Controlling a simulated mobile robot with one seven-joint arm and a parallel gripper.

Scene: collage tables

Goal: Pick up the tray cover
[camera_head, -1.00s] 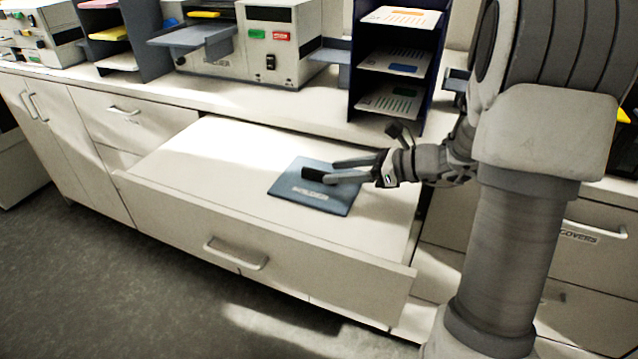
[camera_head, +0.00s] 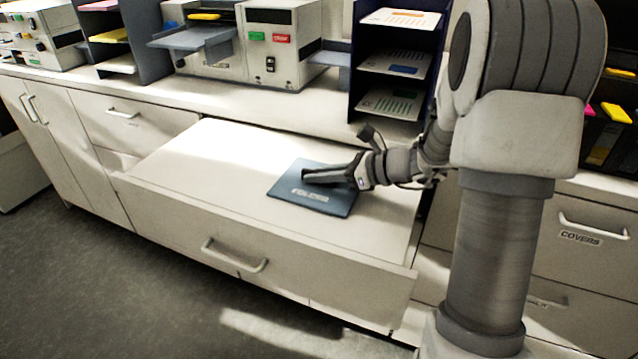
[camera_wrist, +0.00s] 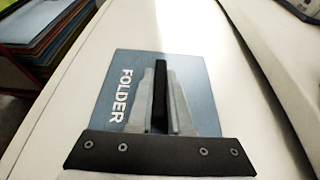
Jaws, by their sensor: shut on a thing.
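The tray cover (camera_head: 285,186) is a flat blue plate marked FOLDER. It lies on the white surface of the pulled-out drawer (camera_head: 190,165). It also fills the middle of the wrist view (camera_wrist: 202,85). A black handle (camera_wrist: 160,90) stands on the cover and shows between my fingers. My gripper (camera_head: 308,176) reaches in from the right, over the cover, and is shut on this handle. I see no clear gap between the cover and the drawer surface. In the head view the fingers mostly hide the handle.
A white machine (camera_head: 275,50) with green and red labels and a dark shelf rack (camera_head: 352,60) with papers stand on the counter behind. A drawer marked COVERS (camera_head: 590,260) is at right. The drawer's left part is bare. Bright sheets (camera_wrist: 45,30) show at the wrist view's upper left.

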